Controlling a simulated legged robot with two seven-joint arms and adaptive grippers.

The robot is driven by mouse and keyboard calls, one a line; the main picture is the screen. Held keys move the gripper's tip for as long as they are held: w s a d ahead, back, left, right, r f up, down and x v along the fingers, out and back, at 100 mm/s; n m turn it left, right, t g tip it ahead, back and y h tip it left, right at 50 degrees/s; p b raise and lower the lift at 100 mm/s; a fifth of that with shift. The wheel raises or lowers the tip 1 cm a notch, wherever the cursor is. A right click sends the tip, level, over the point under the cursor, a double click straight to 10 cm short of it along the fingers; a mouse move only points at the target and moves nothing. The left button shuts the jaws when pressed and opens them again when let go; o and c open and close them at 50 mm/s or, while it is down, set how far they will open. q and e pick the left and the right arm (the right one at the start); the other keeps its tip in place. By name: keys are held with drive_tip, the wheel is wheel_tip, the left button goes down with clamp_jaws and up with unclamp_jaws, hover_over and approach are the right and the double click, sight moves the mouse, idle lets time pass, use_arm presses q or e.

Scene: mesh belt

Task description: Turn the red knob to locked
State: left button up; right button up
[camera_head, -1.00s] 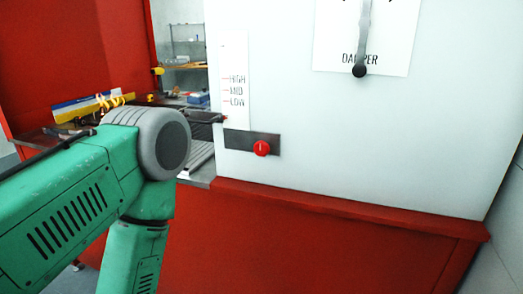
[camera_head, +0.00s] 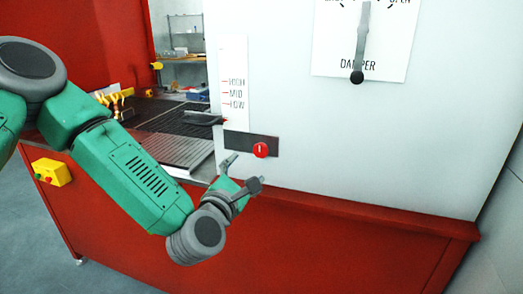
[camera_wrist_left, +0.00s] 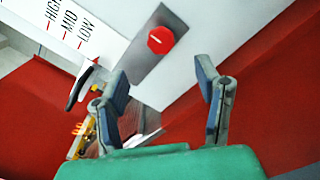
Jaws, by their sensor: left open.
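The red knob (camera_head: 261,150) sits on a dark plate (camera_head: 238,141) on the white panel, with a short white mark on its face that stands near vertical in the head view. In the left wrist view the knob (camera_wrist_left: 161,40) lies ahead of the fingers, above the gap between them. My left gripper (camera_head: 244,171) is open and empty, just below and left of the knob and apart from it. Its two fingers also show in the left wrist view (camera_wrist_left: 160,82). My right gripper is in neither view. I see no readable locked label by the knob.
A black lever handle (camera_head: 203,118) sticks out left of the knob, beside the HIGH, MID, LOW scale (camera_head: 234,90). A damper lever (camera_head: 361,45) hangs above right. A red ledge (camera_head: 345,213) runs below the panel. A mesh belt (camera_head: 180,150) lies at left.

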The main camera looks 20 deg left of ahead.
sight(260, 152)
use_arm(q)
drive_tip(key=w, duration=0.7)
drive_tip(key=w+p, duration=0.1)
drive_tip(key=w, duration=0.3)
drive_tip(key=shift+w+d, duration=0.25)
drive_tip(key=c, duration=1.2)
